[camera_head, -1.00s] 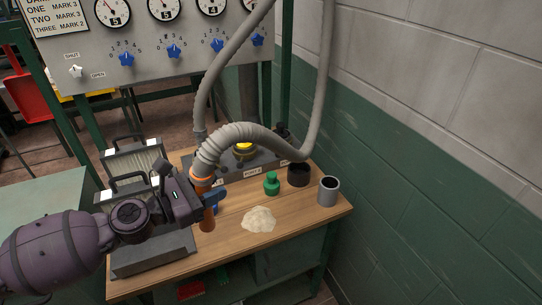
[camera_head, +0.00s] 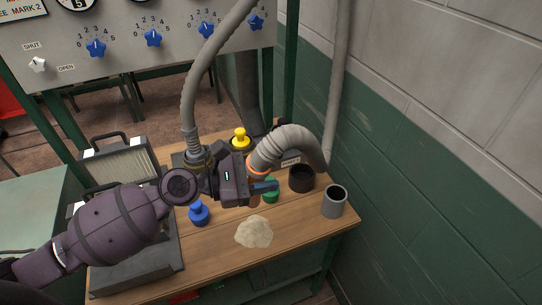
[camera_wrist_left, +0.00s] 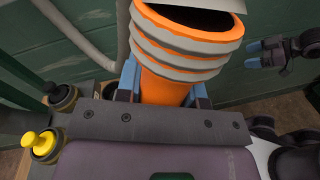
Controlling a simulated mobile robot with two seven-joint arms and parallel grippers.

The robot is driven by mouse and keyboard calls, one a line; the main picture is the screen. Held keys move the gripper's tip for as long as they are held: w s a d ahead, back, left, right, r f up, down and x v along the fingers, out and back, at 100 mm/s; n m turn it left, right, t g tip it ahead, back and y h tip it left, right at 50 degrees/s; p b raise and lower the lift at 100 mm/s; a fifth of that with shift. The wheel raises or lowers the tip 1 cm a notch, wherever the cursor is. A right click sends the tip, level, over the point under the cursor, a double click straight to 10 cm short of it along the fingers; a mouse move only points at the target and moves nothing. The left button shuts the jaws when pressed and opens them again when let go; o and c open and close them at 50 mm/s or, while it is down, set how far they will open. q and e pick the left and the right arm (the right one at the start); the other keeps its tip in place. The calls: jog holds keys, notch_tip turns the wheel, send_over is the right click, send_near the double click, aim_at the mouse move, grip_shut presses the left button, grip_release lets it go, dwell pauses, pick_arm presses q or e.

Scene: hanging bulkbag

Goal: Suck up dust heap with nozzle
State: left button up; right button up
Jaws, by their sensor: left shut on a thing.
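The pale dust heap (camera_head: 254,232) lies on the wooden bench (camera_head: 312,232) near its front edge in the head view. My left gripper (camera_head: 262,188) is shut on the orange nozzle (camera_head: 254,201) at the end of a grey ribbed hose (camera_head: 292,138). The nozzle is behind the heap, and its lower end looks a little apart from it. The gripper hides part of the nozzle. In the left wrist view the orange nozzle (camera_wrist_left: 165,86) sits between the blue fingers, and the heap is not visible. My right gripper (camera_wrist_left: 262,54) shows at the upper right, open and empty.
A green bottle (camera_head: 271,195) stands partly hidden behind the gripper. A blue bottle (camera_head: 199,214) is to the left, a yellow-topped one (camera_head: 240,139) behind. A black cup (camera_head: 301,178) and a grey cup (camera_head: 334,202) stand at right, near the wall (camera_head: 420,210). Bare bench lies right of the heap.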

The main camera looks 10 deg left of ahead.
pick_arm(q)
jog(key=shift+s+f, duration=0.1)
jog(key=shift+f, duration=0.05)
notch_tip(320, 180, down, 12)
jog(key=b, duration=1)
pick_arm(e)
notch_tip(320, 180, down, 10)
jog(key=shift+s+f, duration=0.25)
jog(key=shift+s, duration=0.1)
jog(key=shift+r, duration=0.1)
jog(key=shift+w+a+r, duration=0.1)
jog(key=shift+w+r, duration=0.25)
jog(key=shift+w, duration=0.2)
